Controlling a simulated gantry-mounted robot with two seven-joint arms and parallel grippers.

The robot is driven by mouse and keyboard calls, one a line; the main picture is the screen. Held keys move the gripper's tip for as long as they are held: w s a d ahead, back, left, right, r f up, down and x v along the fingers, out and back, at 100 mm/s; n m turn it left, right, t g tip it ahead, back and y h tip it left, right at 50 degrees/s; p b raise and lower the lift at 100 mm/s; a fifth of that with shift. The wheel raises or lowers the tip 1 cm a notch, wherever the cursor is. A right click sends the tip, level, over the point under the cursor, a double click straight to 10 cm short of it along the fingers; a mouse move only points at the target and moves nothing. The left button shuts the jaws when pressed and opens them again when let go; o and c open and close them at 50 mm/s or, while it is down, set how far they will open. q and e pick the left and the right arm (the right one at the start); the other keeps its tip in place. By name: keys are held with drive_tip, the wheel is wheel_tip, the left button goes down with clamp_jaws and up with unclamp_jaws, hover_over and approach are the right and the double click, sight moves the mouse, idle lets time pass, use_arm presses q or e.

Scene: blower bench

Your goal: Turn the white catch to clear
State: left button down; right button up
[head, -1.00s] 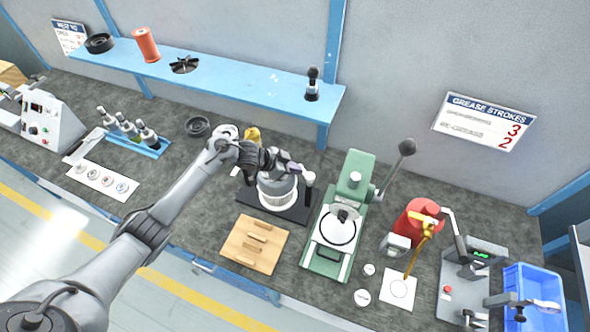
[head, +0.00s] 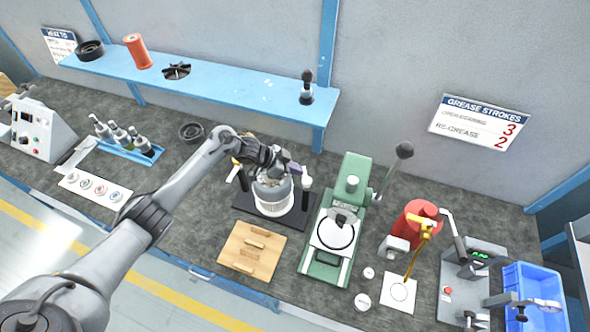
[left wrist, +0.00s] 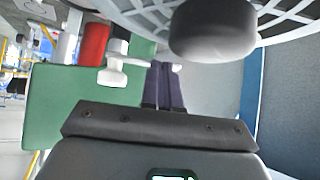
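The white catch (head: 306,183) stands at the right side of the blower (head: 272,193), which sits upright on a black base plate (head: 296,219). In the left wrist view the catch (left wrist: 116,68) shows as a white knob with a thin bar reaching toward my fingertips. My left gripper (head: 295,169) is over the right side of the blower, close to the catch. In the left wrist view its dark fingers (left wrist: 165,72) lie together with nothing seen between them. I cannot tell whether they touch the bar. A yellow-and-white catch (head: 235,171) is on the blower's left. My right gripper is not in view.
A green press (head: 325,262) with a raised lever stands close to the right. A wooden block board (head: 232,252) lies in front. The red grease pot (head: 412,226) and blue bin (head: 541,281) are farther right. A blue shelf (head: 225,83) runs behind.

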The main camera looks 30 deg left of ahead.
use_arm(q)
drive_tip(key=shift+w+d, duration=0.4)
drive_tip(key=shift+w, duration=0.4)
idle(1.3)
idle(0.5)
drive_tip(key=shift+s+d+r+p, duration=0.1)
drive_tip(key=shift+s+d+p, duration=0.15)
drive_tip(key=shift+s+p, duration=0.65)
